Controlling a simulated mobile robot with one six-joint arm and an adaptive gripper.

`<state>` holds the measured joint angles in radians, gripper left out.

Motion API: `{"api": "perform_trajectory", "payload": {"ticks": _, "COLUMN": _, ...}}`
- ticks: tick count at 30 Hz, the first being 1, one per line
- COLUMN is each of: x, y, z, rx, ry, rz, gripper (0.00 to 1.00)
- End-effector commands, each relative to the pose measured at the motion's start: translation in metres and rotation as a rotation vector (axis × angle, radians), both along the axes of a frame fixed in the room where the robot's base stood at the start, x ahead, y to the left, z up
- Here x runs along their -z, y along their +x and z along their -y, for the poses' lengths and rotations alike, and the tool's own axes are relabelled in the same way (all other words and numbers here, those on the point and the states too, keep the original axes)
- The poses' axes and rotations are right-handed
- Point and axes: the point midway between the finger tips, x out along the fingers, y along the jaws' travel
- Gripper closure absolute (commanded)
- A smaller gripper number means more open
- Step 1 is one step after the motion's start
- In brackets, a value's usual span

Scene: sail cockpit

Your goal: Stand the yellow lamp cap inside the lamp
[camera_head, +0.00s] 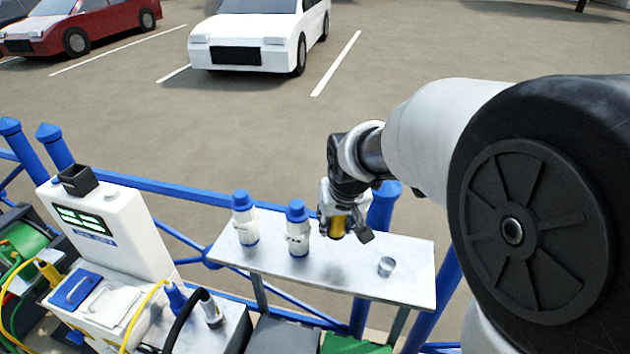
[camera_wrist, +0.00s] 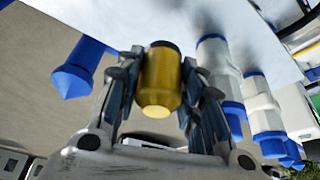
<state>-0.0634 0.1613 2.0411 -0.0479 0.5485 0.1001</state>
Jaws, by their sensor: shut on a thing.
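The yellow lamp cap (camera_head: 338,226) is a short yellow cylinder between the fingers of my gripper (camera_head: 343,230), held above the white shelf. In the wrist view the cap (camera_wrist: 161,85) has a dark end and sits between both fingers of my gripper (camera_wrist: 160,65), which is shut on it. A small grey metal ring or cup (camera_head: 386,266) stands on the shelf to the right of the gripper. It may be the lamp, but I cannot tell for sure. It does not show in the wrist view.
Two white and blue connectors (camera_head: 244,218) (camera_head: 298,228) stand upright on the shelf (camera_head: 340,278), left of the gripper. A blue railing (camera_head: 170,189) runs behind. A white device with a screen (camera_head: 105,228) and cables is at left. The shelf's right part is mostly clear.

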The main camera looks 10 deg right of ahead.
Motion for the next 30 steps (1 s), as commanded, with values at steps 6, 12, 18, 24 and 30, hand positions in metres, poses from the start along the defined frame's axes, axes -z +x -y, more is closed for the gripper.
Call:
{"api": "perform_trajectory", "payload": {"ticks": 6, "x": 0.027, "y": 0.000, "z": 0.000, "rx": -0.001, "ry": 0.000, "rz": 0.000, "gripper": 0.88}}
{"api": "perform_trajectory", "payload": {"ticks": 12, "x": 0.054, "y": -0.001, "z": 0.000, "rx": -0.001, "ry": -0.002, "rz": -0.003, "gripper": 0.88}}
{"api": "perform_trajectory", "payload": {"ticks": 18, "x": 0.070, "y": 0.000, "z": 0.000, "rx": -0.001, "ry": 0.000, "rz": 0.001, "gripper": 0.88}}
{"api": "perform_trajectory", "payload": {"ticks": 24, "x": 0.070, "y": 0.000, "z": 0.000, "rx": -0.001, "ry": 0.000, "rz": 0.002, "gripper": 0.88}}
{"api": "perform_trajectory", "payload": {"ticks": 30, "x": 0.073, "y": 0.000, "z": 0.000, "rx": -0.001, "ry": 0.000, "rz": 0.001, "gripper": 0.62}}
